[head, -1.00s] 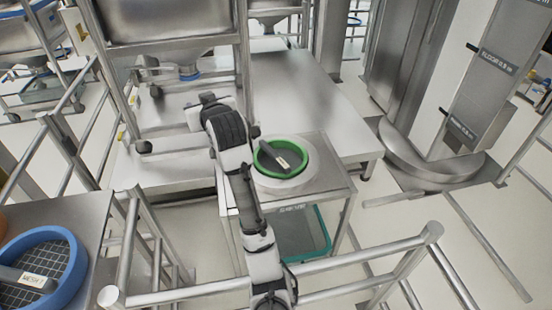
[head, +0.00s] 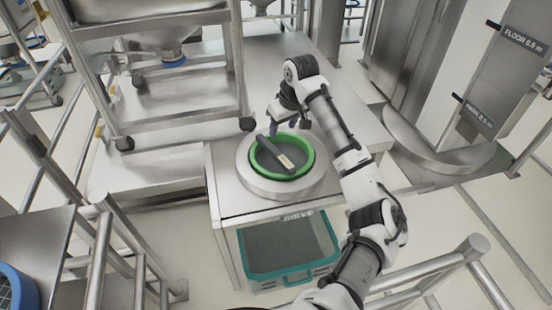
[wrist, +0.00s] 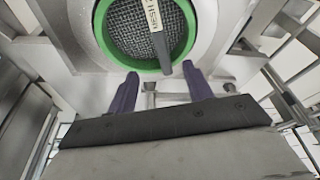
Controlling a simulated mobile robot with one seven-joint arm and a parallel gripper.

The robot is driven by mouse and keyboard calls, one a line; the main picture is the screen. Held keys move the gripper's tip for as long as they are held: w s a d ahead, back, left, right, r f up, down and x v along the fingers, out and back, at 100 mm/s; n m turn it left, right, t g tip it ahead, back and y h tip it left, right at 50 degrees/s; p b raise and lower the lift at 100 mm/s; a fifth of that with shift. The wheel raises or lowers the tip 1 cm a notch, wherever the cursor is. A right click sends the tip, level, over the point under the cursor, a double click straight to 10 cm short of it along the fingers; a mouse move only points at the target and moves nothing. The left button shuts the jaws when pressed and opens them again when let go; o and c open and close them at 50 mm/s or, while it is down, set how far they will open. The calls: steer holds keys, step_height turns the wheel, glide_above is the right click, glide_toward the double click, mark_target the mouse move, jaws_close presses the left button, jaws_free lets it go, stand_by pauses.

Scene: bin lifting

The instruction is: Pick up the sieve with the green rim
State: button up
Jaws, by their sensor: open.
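The sieve with the green rim (head: 303,169) sits on a round metal seat (head: 256,184) on top of a small steel stand. A dark handle bar with a pale label lies across its mesh. In the wrist view the green rim (wrist: 187,42), the grey mesh and the bar show at the top, beyond the fingers. My gripper (head: 288,131) is above the far edge of the sieve in the head view. A gap between fingertips and rim cannot be judged exactly.
A teal-rimmed bin (head: 290,248) is on the shelf under the stand. A wheeled steel frame (head: 180,85) stands behind left. A blue-rimmed sieve (head: 18,290) is at the lower left. Metal rails (head: 400,272) run across the front right.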

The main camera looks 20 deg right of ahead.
mark_target(275, 151)
steer(key=p+x, duration=0.1)
steer(key=x, duration=1.3)
steer(key=shift+w+a+f, duration=0.1)
steer(key=shift+w+f, duration=0.05)
steer(key=shift+f, duration=0.05)
steer(key=shift+f, duration=0.3)
jaws_close()
stand_by(0.4)
